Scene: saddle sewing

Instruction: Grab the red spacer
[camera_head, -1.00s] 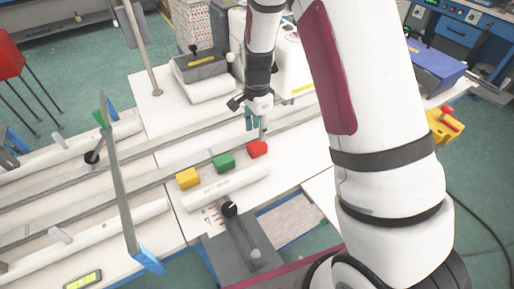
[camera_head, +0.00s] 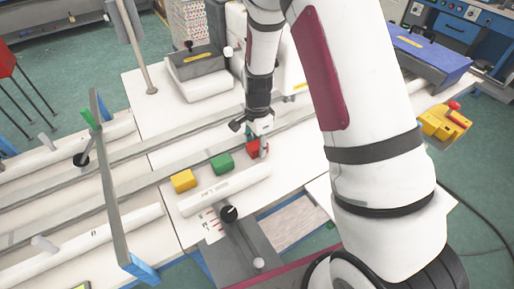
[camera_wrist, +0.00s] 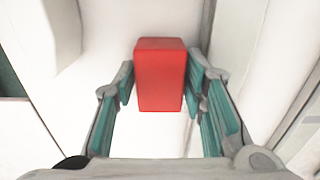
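The red spacer (camera_head: 253,149) is a small red block at the right end of a row of three blocks on the white table. In the wrist view the red spacer (camera_wrist: 160,75) stands between the two teal-padded fingers of my gripper (camera_wrist: 160,90). A narrow gap shows on each side, so the gripper is open around it. In the head view my gripper (camera_head: 258,143) is down at the spacer and hides part of it.
A green block (camera_head: 222,164) and a yellow block (camera_head: 184,180) stand to the left in the same row. A white bar (camera_head: 225,190) lies in front of them. A black-knobbed lever (camera_head: 229,213) is nearer the front. A sewing machine body (camera_head: 292,70) stands behind.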

